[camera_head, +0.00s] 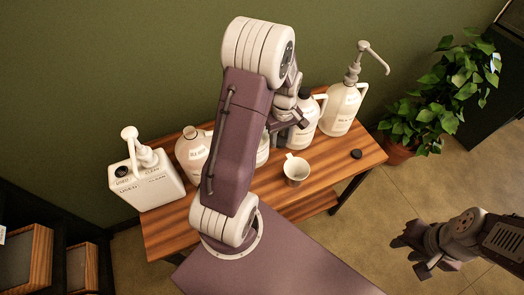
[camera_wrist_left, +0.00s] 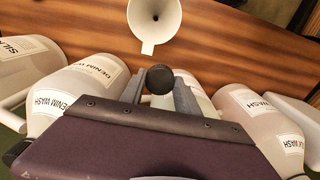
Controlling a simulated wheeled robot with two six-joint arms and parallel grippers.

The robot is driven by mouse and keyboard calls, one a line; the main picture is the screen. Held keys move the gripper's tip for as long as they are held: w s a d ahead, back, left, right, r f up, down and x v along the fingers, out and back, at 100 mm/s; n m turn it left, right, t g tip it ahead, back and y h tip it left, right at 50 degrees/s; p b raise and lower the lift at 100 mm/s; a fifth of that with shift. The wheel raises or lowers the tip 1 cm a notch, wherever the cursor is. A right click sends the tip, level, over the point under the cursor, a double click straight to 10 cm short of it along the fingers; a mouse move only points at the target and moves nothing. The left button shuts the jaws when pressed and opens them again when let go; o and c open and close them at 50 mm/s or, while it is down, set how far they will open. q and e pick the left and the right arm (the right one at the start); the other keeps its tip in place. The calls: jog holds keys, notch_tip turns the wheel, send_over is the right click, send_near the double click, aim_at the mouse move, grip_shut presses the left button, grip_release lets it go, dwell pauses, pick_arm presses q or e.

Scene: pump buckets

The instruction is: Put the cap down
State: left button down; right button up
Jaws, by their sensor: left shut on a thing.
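In the left wrist view my left gripper (camera_wrist_left: 160,92) is shut on a round black cap (camera_wrist_left: 158,79). In the head view this gripper (camera_head: 284,122) is partly hidden behind my arm, near the jugs at the middle of the table. I cannot tell there how far the cap is from the jug necks. Another black cap (camera_head: 356,154) lies on the wooden table (camera_head: 335,172), towards its right end.
A white funnel cup (camera_head: 296,170) stands near the table's front edge, left of the lying cap. Several jugs line the back, including a pump jug (camera_head: 343,105) at right and a white pump canister (camera_head: 146,184) at left. A potted plant (camera_head: 440,95) stands right of the table.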

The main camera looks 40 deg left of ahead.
pick_arm(q)
notch_tip(320, 180, down, 13)
jog(key=shift+w+f, duration=0.1)
jog(key=shift+w, duration=0.05)
jog(key=shift+w+f, duration=0.1)
jog(key=shift+f, duration=0.35)
jog(key=shift+w+d+r+p, duration=0.15)
jog(key=shift+w+d+p, duration=0.2)
jog(key=shift+w, duration=0.25)
jog(key=shift+w+d+r+p, duration=0.1)
jog(key=shift+w+d+p, duration=0.15)
jog(key=shift+w+p, duration=0.3)
jog(key=shift+w+d+f, duration=0.35)
jog(key=shift+w+f, duration=0.25)
jog(key=shift+f, duration=0.25)
jog(key=shift+a+f, duration=0.1)
jog(key=shift+f, duration=0.3)
jog(key=c, duration=0.9)
grip_release()
pick_arm(e)
jog(key=shift+w+r, duration=0.25)
jog(key=shift+r, duration=0.35)
